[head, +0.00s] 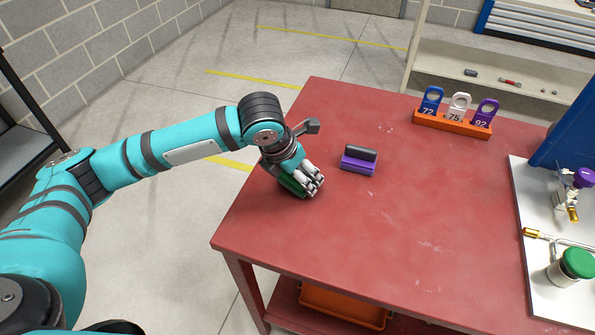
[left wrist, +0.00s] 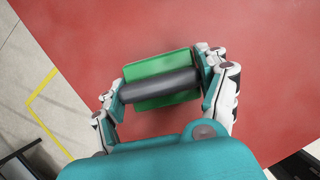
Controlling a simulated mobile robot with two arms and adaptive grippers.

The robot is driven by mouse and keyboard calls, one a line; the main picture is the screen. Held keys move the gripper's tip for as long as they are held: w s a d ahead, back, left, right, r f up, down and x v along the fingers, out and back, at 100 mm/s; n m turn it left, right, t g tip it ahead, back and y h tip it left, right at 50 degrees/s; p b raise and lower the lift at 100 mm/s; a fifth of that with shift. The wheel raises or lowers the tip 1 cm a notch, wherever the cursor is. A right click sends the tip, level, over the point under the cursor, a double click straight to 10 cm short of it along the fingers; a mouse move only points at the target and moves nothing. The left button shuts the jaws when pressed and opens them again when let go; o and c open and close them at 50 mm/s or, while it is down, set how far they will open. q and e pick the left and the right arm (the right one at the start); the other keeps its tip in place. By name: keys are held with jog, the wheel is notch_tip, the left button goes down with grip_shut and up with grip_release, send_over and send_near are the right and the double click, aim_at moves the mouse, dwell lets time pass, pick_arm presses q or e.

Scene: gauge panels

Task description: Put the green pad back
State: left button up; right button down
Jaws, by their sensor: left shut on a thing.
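The green pad (left wrist: 157,66) has a dark rounded bar (left wrist: 158,85) along its top. My left gripper (left wrist: 168,83) is shut on it, with a finger at each end of the bar in the left wrist view. In the head view my left gripper (head: 308,186) is low over the left edge of the red table, and the green pad (head: 291,185) shows partly beneath the fingers. I cannot tell whether the pad touches the table. A purple pad (head: 358,166) with a dark bar stands on the table to the right of the gripper. My right gripper is not in view.
An orange rack (head: 452,124) with blue, white and purple numbered tags stands at the table's back. A white panel (head: 540,255) with a green-capped valve (head: 577,264) is at the right. The red table (head: 420,215) is clear in the middle.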

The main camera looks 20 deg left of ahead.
pick_arm(q)
jog(key=shift+f, duration=0.1)
jog(key=o, duration=1.2)
jog(key=shift+c, duration=0.2)
jog(key=v, duration=1.2)
jog(key=shift+p, duration=0.45)
